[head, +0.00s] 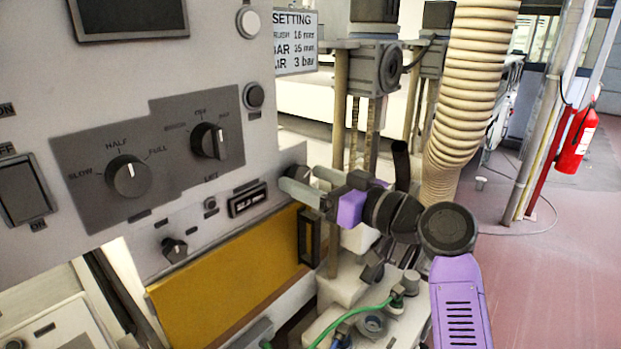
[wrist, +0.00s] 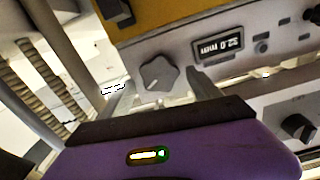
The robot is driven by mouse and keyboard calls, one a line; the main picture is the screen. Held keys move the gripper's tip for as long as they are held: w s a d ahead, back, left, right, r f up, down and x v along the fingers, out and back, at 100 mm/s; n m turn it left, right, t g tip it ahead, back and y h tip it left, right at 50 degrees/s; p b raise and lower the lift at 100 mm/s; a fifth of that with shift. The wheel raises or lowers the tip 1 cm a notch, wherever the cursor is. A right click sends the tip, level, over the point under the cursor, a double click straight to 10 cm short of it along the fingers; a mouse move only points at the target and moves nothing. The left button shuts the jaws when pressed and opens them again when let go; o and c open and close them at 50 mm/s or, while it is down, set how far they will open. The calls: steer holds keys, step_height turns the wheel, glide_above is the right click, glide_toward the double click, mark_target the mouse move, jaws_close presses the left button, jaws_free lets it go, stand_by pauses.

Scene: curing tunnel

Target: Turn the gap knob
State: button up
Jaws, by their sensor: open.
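The gap knob (wrist: 160,73) is a grey lobed knob with a pale pointer line, on the panel beside a small lit display (wrist: 217,46). In the wrist view it sits between and just beyond the two fingertips of my gripper (wrist: 158,90). The fingers are apart, with a gap on each side of the knob, so I see no grip on it. In the head view my gripper (head: 298,178) reaches the panel's right end. The dark knob (head: 299,171) is mostly hidden behind the fingers there. The display (head: 247,200) is left of it, its digits too small to read surely.
Two other knobs, one speed dial (head: 129,176) and one mode dial (head: 208,141), are on the panel to the left. A small knob (head: 174,249) is lower. A yellow plate (head: 225,275) lies below. A ribbed hose (head: 470,90) rises at right, near my arm.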

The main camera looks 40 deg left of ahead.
steer(key=shift+c, duration=0.4)
steer(key=c, duration=1.3)
steer(key=shift+m, duration=0.3)
